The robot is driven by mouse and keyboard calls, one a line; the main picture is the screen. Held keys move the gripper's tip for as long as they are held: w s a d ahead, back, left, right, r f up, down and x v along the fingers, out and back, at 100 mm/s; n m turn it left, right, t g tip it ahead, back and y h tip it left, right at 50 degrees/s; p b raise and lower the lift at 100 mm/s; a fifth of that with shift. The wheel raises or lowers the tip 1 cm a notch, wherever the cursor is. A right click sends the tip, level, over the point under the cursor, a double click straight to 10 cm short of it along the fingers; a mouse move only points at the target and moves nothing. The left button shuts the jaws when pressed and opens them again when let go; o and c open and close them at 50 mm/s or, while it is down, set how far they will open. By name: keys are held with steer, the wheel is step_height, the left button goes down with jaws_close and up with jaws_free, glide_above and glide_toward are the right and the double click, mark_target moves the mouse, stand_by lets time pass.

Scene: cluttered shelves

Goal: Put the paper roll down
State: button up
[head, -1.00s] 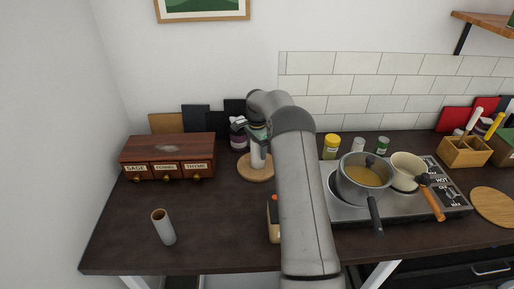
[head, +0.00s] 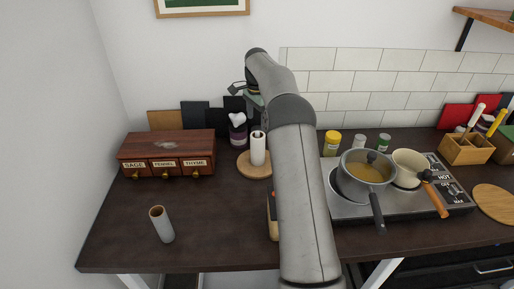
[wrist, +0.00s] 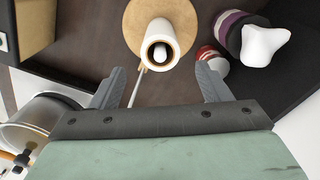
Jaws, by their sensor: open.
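The white paper roll (head: 258,150) stands upright on a round wooden base (head: 246,171) at the back of the counter. In the wrist view, the roll (wrist: 151,58) shows its open end, with a white post tip inside its core, over the wooden base (wrist: 184,14). My gripper (wrist: 163,78) is open and empty, its fingers apart and clear of the roll. In the head view, my gripper (head: 240,90) is above the roll, partly hidden by my arm.
A bare cardboard tube (head: 162,227) stands at the front left. A spice drawer box (head: 167,152) is left of the roll. A purple-banded jar (head: 238,133) stands close behind it. The stove with a pot (head: 365,176) is to the right. The front-left counter is mostly clear.

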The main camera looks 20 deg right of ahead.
steer(key=s+a+r+n, duration=0.4)
steer(key=s+a, duration=0.3)
steer(key=s, duration=0.2)
steer(key=s+a+r+n, duration=0.5)
steer(key=s+a, duration=0.2)
steer(key=s, duration=0.2)
steer(key=s+a+f+n, duration=0.2)
steer(key=s, duration=0.6)
steer(key=s+a+f+n, duration=0.2)
steer(key=s+f, duration=0.1)
steer(key=s, duration=0.6)
steer(key=s+a+f+n+t, duration=0.1)
steer(key=s+f+n, duration=0.1)
steer(key=s, duration=0.6)
steer(key=shift+s+a+f+n, duration=0.15)
steer(key=shift+s+a+n, duration=0.2)
steer(key=shift+n, duration=0.25)
